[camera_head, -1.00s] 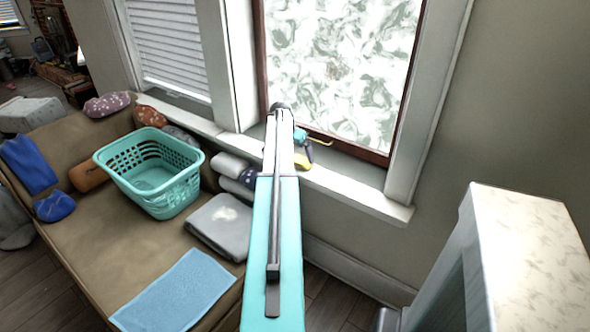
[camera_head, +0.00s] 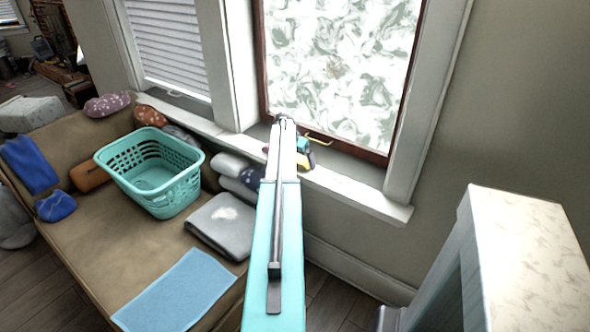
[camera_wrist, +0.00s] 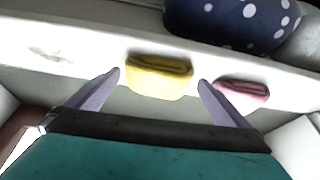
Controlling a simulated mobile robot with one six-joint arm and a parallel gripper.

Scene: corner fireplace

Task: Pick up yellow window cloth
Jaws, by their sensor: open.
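The yellow window cloth (camera_wrist: 158,78) is a small folded bundle on the white window sill in the wrist view. My gripper (camera_wrist: 158,80) is open, with one finger on each side of the cloth. The fingers seem apart from the cloth; I cannot tell the height between them. In the head view a bit of the yellow cloth (camera_head: 306,163) shows beside my gripper (camera_head: 303,150), and my arm hides the rest of that area.
A pink folded cloth (camera_wrist: 243,93) lies close to the right finger. A dark blue dotted cushion (camera_wrist: 235,20) stands beyond the sill (camera_head: 355,190). The window frame (camera_head: 355,151) with its yellow handle is close behind. A turquoise basket (camera_head: 150,185) sits on the sofa (camera_head: 120,250).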

